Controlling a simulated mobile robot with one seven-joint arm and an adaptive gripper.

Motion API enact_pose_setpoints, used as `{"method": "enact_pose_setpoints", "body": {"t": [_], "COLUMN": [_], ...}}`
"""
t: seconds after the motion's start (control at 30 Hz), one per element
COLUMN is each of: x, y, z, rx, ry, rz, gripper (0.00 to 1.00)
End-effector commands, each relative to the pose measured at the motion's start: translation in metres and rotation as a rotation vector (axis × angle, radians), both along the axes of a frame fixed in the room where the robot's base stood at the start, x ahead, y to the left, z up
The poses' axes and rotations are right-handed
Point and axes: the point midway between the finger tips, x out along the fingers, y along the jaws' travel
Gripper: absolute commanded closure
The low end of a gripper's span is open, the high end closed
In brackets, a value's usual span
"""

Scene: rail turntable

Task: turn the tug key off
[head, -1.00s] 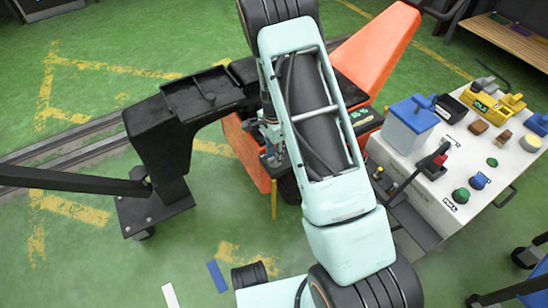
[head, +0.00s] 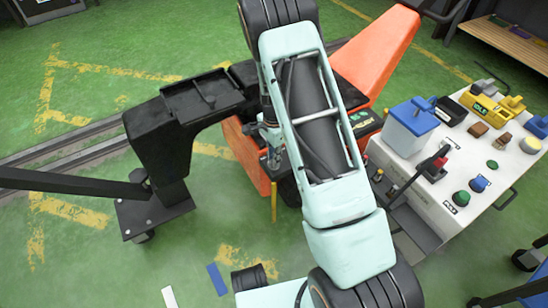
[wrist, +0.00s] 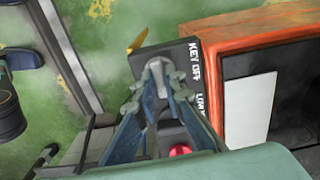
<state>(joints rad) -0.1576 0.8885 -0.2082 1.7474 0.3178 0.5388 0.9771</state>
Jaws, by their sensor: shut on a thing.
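The orange tug (head: 378,48) stands on the rail area behind my arm; its orange side also shows in the wrist view (wrist: 255,30). A dark panel (wrist: 184,54) on the tug carries the white words "KEY OFF" and a partly covered label starting "LOW". My gripper (wrist: 158,80) is over this panel, its two fingers shut on a grey key (wrist: 156,68). The fingers hide much of the key, so its exact angle is hard to tell. In the head view my arm hides most of the panel and gripper.
A red knob (wrist: 180,151) lies close beside my fingers. A thin yellow post (head: 274,202) stands beside the tug. A white control cart (head: 470,165) with buttons and boxes is at the right. A black stand (head: 160,150) is at the left.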

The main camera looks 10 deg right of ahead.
Motion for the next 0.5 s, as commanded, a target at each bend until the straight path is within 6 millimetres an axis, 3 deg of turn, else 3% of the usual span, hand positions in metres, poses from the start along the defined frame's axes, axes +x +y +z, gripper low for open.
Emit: {"method": "enact_pose_setpoints", "body": {"t": [0.5], "x": [0.0000], "y": [-0.0001], "z": [0.0011], "rx": [0.001], "ry": [0.000], "rz": [0.374], "gripper": [1.00]}}
